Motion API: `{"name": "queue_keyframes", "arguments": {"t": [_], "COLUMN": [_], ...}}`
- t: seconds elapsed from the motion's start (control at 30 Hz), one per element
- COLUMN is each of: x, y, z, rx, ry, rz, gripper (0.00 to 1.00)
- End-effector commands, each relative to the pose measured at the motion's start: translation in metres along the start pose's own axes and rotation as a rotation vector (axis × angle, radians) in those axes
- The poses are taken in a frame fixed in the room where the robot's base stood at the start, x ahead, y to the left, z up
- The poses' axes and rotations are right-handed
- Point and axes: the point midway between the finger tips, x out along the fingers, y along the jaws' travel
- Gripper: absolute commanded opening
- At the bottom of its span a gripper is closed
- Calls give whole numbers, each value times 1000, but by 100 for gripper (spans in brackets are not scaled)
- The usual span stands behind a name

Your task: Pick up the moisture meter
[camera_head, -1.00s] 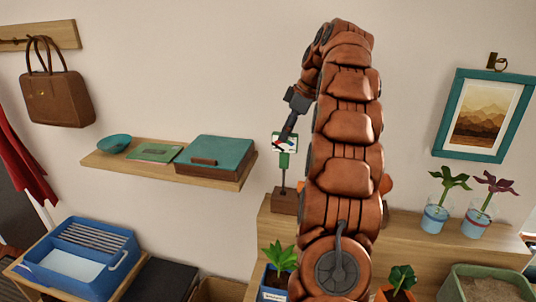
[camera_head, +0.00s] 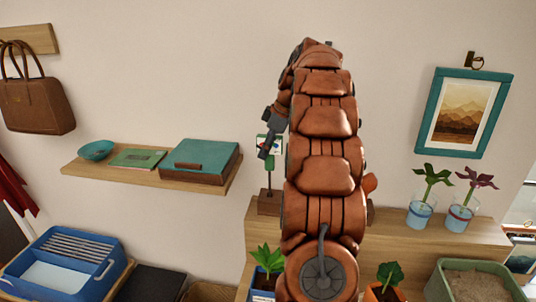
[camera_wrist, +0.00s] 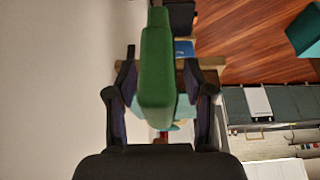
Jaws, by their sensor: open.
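The moisture meter (camera_head: 270,163) has a green body with a pale face and stands upright on a thin rod above a small wooden block (camera_head: 268,203). In the head view my dark gripper (camera_head: 267,146) is in front of its upper part and hides some of its face. In the wrist view the green body of the meter (camera_wrist: 157,55) lies between my two open fingers (camera_wrist: 158,88), with a gap showing on both sides. I cannot tell whether either finger touches it.
A wall shelf (camera_head: 110,176) with a teal bowl (camera_head: 96,150) and a teal-topped box (camera_head: 200,160) is to the left. My arm hides part of the ledge.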

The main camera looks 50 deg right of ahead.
Motion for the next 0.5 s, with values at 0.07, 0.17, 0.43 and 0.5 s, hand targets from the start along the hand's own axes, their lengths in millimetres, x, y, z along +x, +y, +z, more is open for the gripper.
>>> {"name": "queue_keyframes", "arguments": {"t": [0.07,0.17,0.43,0.5], "x": [0,0,0,0], "y": [0,1,1,0], "z": [1,1,1,1], "rx": [1,2,2,2], "ry": [0,0,0,0], "rz": [1,1,1,1], "gripper": [52,50,22,15]}}
